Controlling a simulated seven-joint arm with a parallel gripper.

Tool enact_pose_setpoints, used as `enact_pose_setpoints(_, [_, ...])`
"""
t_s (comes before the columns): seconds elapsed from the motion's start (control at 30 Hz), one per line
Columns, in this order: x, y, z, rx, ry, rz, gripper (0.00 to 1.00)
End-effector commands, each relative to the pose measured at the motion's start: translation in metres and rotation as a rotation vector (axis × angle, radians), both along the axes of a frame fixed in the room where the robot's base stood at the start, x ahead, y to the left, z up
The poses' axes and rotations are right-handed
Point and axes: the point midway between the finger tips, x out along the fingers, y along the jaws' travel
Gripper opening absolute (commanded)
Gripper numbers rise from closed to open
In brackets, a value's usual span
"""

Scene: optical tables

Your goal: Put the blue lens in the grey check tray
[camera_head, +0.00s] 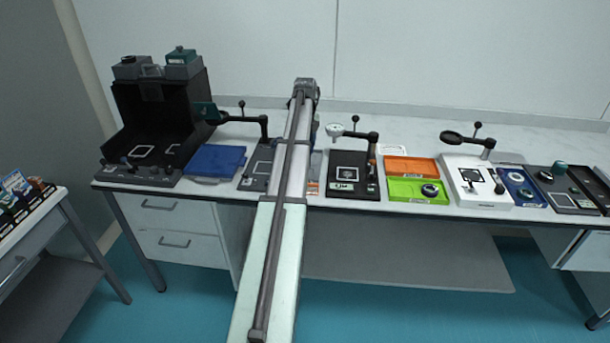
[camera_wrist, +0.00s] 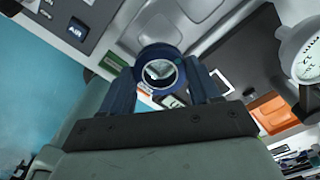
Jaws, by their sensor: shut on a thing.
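The blue lens (camera_wrist: 144,56), a dark blue ring with clear glass in the middle, is in the wrist view. My gripper (camera_wrist: 160,72) is shut on it, with one blue finger at each side of the ring. A light grey tray with rounded recesses (camera_wrist: 158,24) lies beyond the lens in the wrist view; it looks like the grey check tray, but I cannot read a label on it. The lens appears raised above the bench. In the head view my arm hides most of this spot, and the lens cannot be made out there.
A white round-headed gauge (camera_wrist: 303,58) stands close at the right in the wrist view. In the head view, a blue tray (camera_head: 215,162) lies left of my arm; orange (camera_head: 410,168) and green (camera_head: 405,189) trays lie right. Black stands (camera_head: 352,172) flank my arm.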

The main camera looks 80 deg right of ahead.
Motion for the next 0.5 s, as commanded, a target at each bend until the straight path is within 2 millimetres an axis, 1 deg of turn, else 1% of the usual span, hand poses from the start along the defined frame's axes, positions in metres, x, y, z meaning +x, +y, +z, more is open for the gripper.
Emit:
enact_pose_setpoints(0.13, [0.0, 0.0, -0.003, 0.0, 0.0, 0.038, 0.25])
enact_pose_setpoints(0.23, [0.0, 0.0, -0.012, 0.001, 0.0, 0.046, 0.25])
enact_pose_setpoints(0.5, [0.0, 0.0, -0.054, 0.001, 0.0, 0.045, 0.25])
